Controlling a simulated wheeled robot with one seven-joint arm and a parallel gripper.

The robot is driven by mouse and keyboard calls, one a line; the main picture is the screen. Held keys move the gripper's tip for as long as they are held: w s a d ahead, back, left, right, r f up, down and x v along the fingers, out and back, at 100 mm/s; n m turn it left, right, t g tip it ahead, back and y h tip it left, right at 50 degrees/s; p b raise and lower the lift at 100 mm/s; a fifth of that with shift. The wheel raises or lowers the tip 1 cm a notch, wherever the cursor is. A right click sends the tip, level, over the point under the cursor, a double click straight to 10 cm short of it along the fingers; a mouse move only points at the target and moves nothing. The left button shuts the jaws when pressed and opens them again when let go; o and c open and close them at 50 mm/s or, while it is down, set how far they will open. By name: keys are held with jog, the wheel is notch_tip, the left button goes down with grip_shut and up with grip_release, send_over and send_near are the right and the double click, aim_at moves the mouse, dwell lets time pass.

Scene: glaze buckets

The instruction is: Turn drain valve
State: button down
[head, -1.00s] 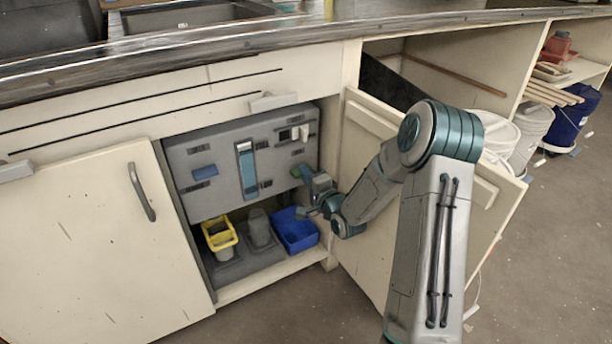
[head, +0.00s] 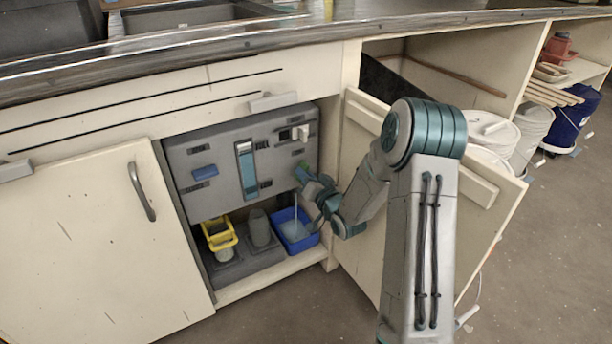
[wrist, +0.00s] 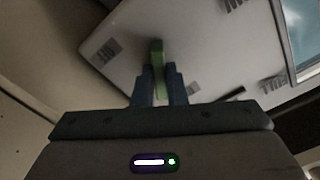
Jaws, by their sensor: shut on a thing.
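The green drain valve lever (head: 301,171) is at the lower right of the grey panel (head: 215,150) inside the open cabinet. My gripper (head: 306,179) is at the lever from the right. In the wrist view, the two blue fingers of my gripper (wrist: 158,75) are shut on the green lever (wrist: 156,52), whose end shows between and beyond the fingertips. A thin pale stream (head: 296,204) falls below the valve into the blue bin (head: 301,245), and pale blue liquid shows in the bin. The valve body is partly hidden by my gripper.
A yellow basket (head: 219,236) and a grey cylinder (head: 259,228) stand left of the blue bin. The open cabinet door (head: 480,215) is behind and right of my arm. The left door (head: 90,240) borders the opening. Buckets (head: 533,125) stand farther right.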

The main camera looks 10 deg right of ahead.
jog(key=n, duration=0.6)
jog(key=shift+s+f, duration=0.1)
jog(key=shift+f, duration=0.05)
jog(key=shift+n, duration=0.4)
jog(key=c, duration=1.5)
grip_release()
jog(key=shift+o, duration=0.2)
jog(key=p+v, duration=0.3)
jog(key=v, duration=1)
jog(key=shift+s+p, duration=0.3)
jog(key=shift+s, duration=0.05)
jog(key=shift+d, duration=0.1)
